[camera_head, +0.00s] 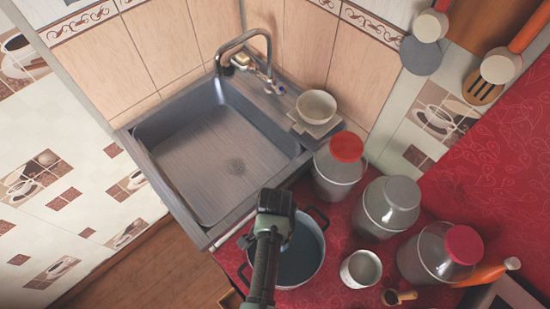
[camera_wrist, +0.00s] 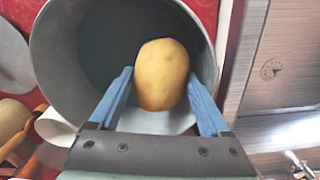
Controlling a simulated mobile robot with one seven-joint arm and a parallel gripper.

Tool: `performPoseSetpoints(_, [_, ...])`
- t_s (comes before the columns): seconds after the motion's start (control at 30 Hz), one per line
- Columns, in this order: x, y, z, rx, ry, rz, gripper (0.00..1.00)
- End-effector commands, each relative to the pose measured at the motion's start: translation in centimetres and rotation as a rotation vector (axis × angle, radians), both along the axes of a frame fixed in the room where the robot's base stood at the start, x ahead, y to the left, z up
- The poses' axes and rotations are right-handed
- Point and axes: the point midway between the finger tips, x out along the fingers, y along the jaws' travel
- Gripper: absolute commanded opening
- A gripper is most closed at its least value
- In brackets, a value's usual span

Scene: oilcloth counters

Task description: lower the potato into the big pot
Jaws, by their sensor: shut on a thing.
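The potato (camera_wrist: 162,75) is yellow-brown and sits between the two blue fingers of my gripper (camera_wrist: 167,95) in the wrist view. My gripper is shut on it. The big pot (camera_wrist: 57,62) is grey and lies behind the potato in this view, so the potato is over or within its opening; its exact height against the rim is hard to tell. In the head view the pot (camera_head: 306,262) stands on the red counter beside the sink, with a dark handle at its upper right. My arm and gripper (camera_head: 275,208) cover its left part there, and the potato is hidden.
The sink (camera_head: 215,150) is left of the pot. Jars with red lids (camera_head: 338,170) (camera_head: 440,255), a grey-lidded jar (camera_head: 388,208) and a small metal cup (camera_head: 361,269) stand close on the right. A bowl (camera_head: 317,106) sits behind, by the sink.

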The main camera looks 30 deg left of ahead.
Motion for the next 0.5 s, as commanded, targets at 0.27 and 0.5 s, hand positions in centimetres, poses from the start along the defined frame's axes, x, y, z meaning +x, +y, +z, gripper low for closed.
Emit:
performPoseSetpoints(0.27, [0.0,0.0,-1.6,0.0,0.0,0.0,0.17])
performPoseSetpoints(0.5, [0.0,0.0,-2.8,0.0,-0.001,0.0,0.17])
